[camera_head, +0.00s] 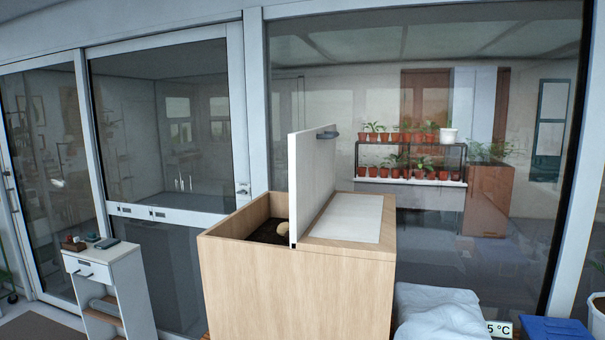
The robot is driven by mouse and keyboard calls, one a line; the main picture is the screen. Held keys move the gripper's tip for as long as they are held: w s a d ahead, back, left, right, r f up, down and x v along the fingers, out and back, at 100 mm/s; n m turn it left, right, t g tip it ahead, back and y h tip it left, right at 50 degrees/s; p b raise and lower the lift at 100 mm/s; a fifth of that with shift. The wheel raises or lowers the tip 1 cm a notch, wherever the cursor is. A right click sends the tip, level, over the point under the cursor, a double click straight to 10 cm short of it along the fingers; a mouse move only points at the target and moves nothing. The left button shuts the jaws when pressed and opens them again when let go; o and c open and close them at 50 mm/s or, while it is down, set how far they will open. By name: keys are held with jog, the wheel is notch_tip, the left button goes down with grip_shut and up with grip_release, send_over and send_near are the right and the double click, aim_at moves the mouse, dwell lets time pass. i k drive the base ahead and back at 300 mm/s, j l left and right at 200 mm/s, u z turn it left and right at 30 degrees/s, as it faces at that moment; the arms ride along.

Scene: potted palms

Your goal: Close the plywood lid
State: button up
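A pale plywood lid (314,185) stands upright, swung open, at the middle of a light wooden box (298,290). A small dark handle (328,135) sticks out near the lid's top, on its right face. The left half of the box is open, with dark contents (262,232) and a pale rounded thing (283,229) inside, partly hidden by the lid. The right half of the box top is covered by a flat pale panel (347,217). My gripper does not show in this view.
A white stand with a drawer (100,275) is at the left. A white sack (437,312) and a blue bin (553,329) lie low at the right of the box. Tall glass panes stand behind, with potted plants (410,160) seen through or reflected in them.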

aim_at(311, 153)
jog(key=l+u, duration=0.1)
jog(key=l, duration=1.5)
jog(key=i+l, duration=0.4)
jog(key=l, duration=0.15)
jog(key=i+l, duration=0.4)
jog(key=l, duration=0.15)
jog(key=i+u, duration=0.1)
jog(key=i, duration=0.95)
